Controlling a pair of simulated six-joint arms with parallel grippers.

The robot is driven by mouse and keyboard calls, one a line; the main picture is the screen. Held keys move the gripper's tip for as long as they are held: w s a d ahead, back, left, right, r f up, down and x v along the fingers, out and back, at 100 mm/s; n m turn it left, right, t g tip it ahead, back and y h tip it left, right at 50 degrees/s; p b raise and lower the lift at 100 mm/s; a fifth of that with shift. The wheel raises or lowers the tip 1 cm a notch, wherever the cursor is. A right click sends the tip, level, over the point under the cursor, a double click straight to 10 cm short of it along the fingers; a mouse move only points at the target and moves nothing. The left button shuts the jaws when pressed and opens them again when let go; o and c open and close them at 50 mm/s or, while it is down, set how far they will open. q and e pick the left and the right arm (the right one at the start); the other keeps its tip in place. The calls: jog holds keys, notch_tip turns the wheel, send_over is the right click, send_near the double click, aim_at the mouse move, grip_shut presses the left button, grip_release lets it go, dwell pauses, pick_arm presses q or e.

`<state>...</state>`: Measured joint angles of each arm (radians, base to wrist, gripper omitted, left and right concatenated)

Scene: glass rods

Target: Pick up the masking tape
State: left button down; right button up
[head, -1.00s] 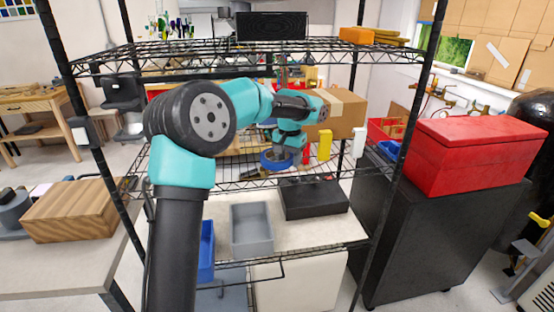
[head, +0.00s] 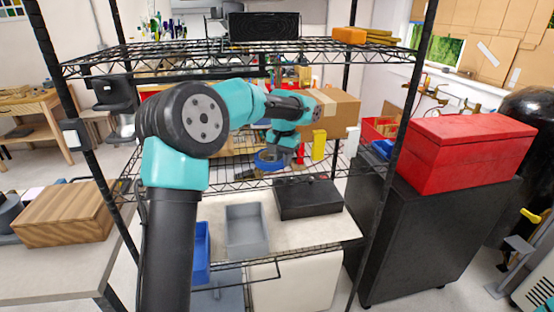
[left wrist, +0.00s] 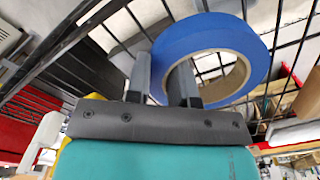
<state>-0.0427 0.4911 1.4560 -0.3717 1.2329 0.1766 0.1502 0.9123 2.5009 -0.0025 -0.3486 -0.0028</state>
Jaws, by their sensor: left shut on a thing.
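The masking tape is a blue roll (head: 270,166) with a pale cardboard core, at the middle wire shelf (head: 232,187) in the head view. In the left wrist view the roll (left wrist: 252,38) is tilted and its open core faces the camera. My left gripper (left wrist: 161,80) is shut on the roll's wall, with one finger inside the core and the other outside. In the head view my left gripper (head: 281,158) is at the roll from above. I cannot tell whether the roll touches the wires. My right gripper is in neither view.
A cardboard box (head: 335,112) and a yellow bottle (head: 319,146) stand right of the gripper. Below are a black box (head: 308,198) and a grey bin (head: 247,228). The upper wire shelf (head: 215,58) is above my arm. A red toolbox (head: 465,150) is outside the rack.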

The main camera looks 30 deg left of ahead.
pick_arm(q)
jog(key=shift+r, duration=0.15)
jog(key=shift+r, duration=1.6)
jog(key=s+d, duration=0.4)
jog(key=s, duration=0.3)
jog(key=s+d+r, duration=0.1)
jog(key=s+d, duration=0.2)
jog(key=s, duration=0.4)
jog(key=shift+d+r, duration=0.25)
jog(key=shift+d, duration=0.1)
